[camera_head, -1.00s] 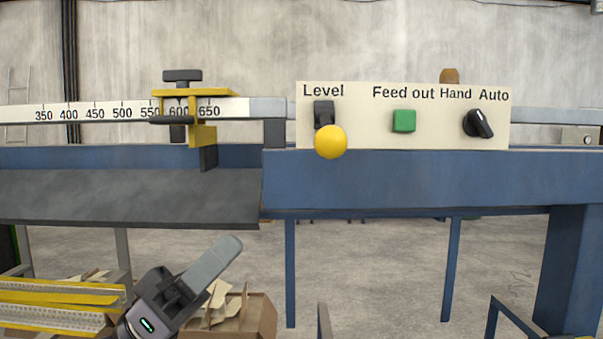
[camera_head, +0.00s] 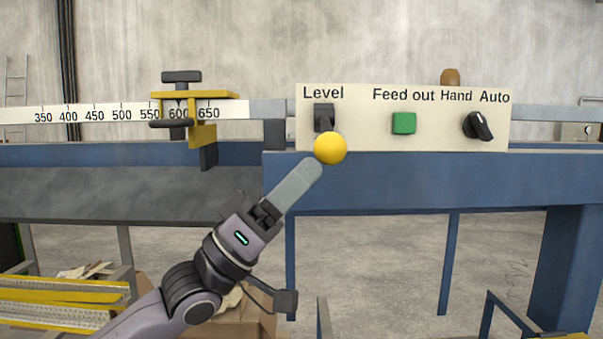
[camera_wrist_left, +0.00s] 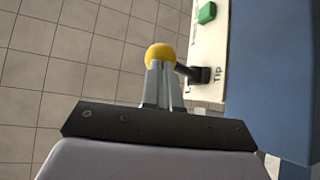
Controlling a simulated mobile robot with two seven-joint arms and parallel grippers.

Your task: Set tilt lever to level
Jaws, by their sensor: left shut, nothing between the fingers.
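The tilt lever has a yellow ball knob (camera_head: 330,148) and a black base (camera_head: 324,116) under the word "Level" on the cream control panel (camera_head: 360,132). In the head view the knob shows just below the base. My left gripper (camera_head: 314,169) is shut and empty, its fingertips at the lower left of the knob, close to it or touching; I cannot tell which. In the left wrist view the knob (camera_wrist_left: 160,55) is right at the fingertips (camera_wrist_left: 162,68), the lever's dark shaft (camera_wrist_left: 187,71) runs to the panel, and the word "TIP" shows beside its base. My right gripper is not in view.
The panel also holds a green feed-out button (camera_head: 404,123) and a black Hand/Auto knob (camera_head: 478,125). A blue beam (camera_head: 430,180) runs below. A ruler with a yellow stop (camera_head: 203,133) is at left. A cardboard box (camera_head: 240,325) stands below my left arm.

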